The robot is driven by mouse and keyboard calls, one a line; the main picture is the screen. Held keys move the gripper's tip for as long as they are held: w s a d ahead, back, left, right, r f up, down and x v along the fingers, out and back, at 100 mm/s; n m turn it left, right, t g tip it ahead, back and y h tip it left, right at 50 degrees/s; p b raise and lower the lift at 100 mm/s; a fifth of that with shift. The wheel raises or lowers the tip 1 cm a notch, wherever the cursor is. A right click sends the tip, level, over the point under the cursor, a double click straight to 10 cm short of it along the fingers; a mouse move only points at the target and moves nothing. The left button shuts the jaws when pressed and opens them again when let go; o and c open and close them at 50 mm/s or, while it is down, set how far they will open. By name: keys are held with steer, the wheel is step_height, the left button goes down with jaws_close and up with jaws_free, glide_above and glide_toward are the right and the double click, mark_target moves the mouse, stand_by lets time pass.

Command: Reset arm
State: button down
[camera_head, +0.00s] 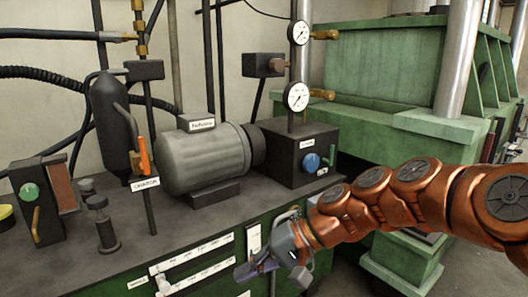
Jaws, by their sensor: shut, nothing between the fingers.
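My gripper (258,268) is at the end of my orange-brown arm, which reaches in from the right edge of the head view. The gripper hangs low in front of the green machine cabinet (215,222), near its front face with the white scales. It is shut and holds nothing. It appears apart from the cabinet, but the exact gap is hard to judge. The gripper and forearm hide part of the cabinet's front and right corner.
On the cabinet top stand a grey motor (205,158), a black box with a blue knob (312,161), a dark cylinder (112,115) and an orange-handled valve (144,155). Two gauges (296,97) rise behind. A larger green machine (385,70) stands behind my arm. Floor shows at lower right.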

steer(key=s+d+r+h+p, duration=0.2)
steer(key=s+d+h+p, duration=0.3)
steer(key=s+d, duration=0.5)
steer(key=s+d+r+g+h+p, duration=0.1)
steer(key=s+d+h+p, duration=0.4)
steer(key=s+d+p, duration=0.5)
steer(key=shift+s+d+r+n+h, duration=0.3)
steer(key=shift+s+d+r+h, duration=0.1)
steer(key=shift+s+d+r, duration=0.55)
